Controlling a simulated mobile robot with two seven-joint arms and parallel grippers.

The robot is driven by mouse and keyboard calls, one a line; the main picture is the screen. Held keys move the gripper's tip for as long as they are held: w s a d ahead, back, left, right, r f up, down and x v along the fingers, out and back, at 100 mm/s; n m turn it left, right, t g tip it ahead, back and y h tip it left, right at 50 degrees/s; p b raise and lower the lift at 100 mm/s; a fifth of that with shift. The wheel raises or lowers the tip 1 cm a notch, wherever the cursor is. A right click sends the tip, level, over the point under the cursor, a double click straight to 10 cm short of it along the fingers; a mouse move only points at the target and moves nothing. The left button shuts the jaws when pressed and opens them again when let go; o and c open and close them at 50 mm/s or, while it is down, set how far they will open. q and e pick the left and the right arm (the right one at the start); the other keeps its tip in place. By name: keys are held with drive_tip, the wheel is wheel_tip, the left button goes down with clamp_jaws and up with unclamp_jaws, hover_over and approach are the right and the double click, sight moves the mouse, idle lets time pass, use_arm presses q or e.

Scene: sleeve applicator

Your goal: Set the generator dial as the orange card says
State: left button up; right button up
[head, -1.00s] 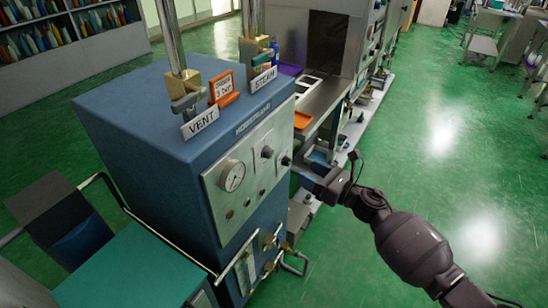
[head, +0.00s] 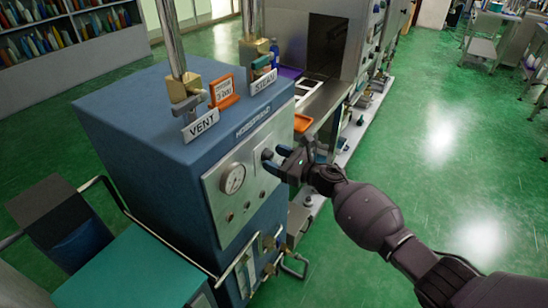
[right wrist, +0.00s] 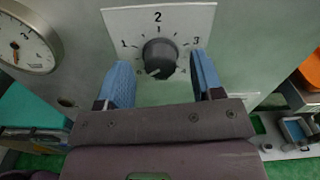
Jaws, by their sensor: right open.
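The blue generator (head: 140,125) has a pale front panel with a dark dial knob (right wrist: 160,57) on a white plate marked 1, 2, 3 and 4. The knob's white mark points to the lower left, below 1. In the head view the knob (head: 267,154) is at the panel's upper right. The orange card (head: 223,92) stands on top of the generator and seems to read 3 bar. My right gripper (head: 283,168) is open in front of the dial. In the right wrist view its blue fingers (right wrist: 160,72) stand either side of the knob, with visible gaps. My left gripper is out of view.
A round pressure gauge (head: 233,178) sits left of the dial. VENT (head: 201,126) and STEAM (head: 263,82) signs stand by the valves on top. Pipes run along the lower front. The green floor (head: 440,150) to the right is open.

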drive_tip(key=shift+w+a, duration=0.25)
drive_tip(key=shift+a, duration=0.1)
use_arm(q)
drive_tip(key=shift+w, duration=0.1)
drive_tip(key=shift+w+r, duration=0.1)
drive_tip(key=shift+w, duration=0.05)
use_arm(e)
drive_tip(key=c, duration=0.9)
drive_tip(key=shift+m, duration=0.3)
